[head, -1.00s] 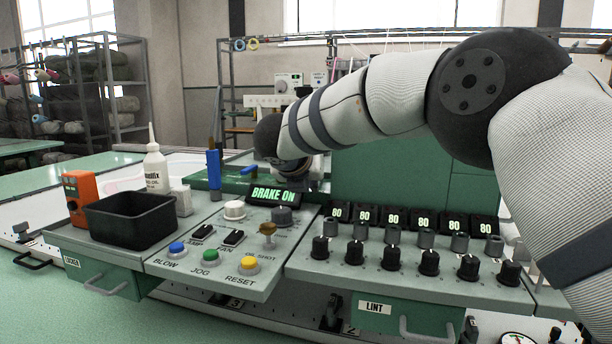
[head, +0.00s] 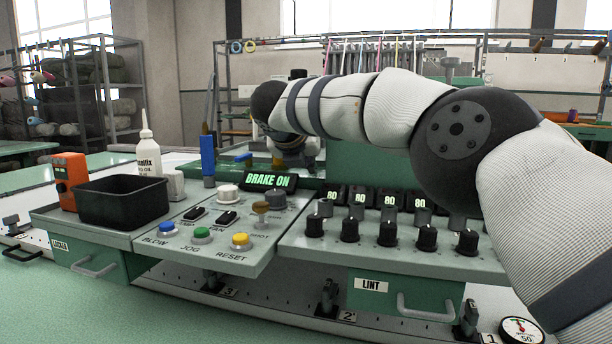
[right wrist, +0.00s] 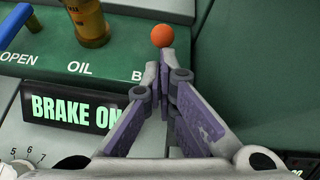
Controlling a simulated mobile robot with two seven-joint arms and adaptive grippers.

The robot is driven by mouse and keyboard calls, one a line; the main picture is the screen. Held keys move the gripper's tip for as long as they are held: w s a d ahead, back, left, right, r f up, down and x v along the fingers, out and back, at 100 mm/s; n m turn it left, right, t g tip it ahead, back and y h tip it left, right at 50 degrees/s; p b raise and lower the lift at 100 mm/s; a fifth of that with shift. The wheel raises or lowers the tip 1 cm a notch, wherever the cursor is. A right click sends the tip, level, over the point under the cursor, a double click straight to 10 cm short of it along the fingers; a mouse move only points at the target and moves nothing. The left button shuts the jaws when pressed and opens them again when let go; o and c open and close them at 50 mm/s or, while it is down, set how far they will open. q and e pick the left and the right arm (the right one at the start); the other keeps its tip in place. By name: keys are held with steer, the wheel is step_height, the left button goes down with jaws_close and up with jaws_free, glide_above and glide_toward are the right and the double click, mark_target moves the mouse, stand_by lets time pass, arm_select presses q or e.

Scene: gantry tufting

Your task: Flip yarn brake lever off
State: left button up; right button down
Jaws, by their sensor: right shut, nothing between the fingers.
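An orange ball knob (right wrist: 162,36) stands on the green panel in the right wrist view, by a label starting with "B" that my finger partly covers. I take it to be the brake lever's tip; its shaft is hidden. The display (right wrist: 75,110) reads BRAKE ON, also in the head view (head: 270,180). My right gripper (right wrist: 163,72) is shut and empty, its tips just short of the knob in the picture; I cannot tell whether they touch. In the head view my right wrist hangs behind the display, fingertips unclear. My left gripper is not in view.
A blue-handled lever (right wrist: 22,18) at OPEN and an amber oil cup (right wrist: 88,22) stand left of the knob. The front console (head: 215,245) has buttons, switches and dials. A black bin (head: 122,203), white bottle (head: 149,157) and orange device (head: 70,178) stand left.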

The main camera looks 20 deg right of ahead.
steer(key=shift+s+d+r, duration=0.1)
steer(key=shift+r, duration=0.4)
steer(key=shift+w+r, duration=0.2)
steer(key=shift+r, duration=0.05)
steer(key=shift+w+d+f, duration=0.1)
steer(key=shift+w+f, duration=0.05)
steer(key=shift+w, duration=0.1)
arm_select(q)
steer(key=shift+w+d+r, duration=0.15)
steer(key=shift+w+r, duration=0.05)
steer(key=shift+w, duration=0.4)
arm_select(e)
steer(key=shift+s, duration=0.1)
steer(key=shift+r, duration=0.2)
steer(key=shift+r, duration=0.6)
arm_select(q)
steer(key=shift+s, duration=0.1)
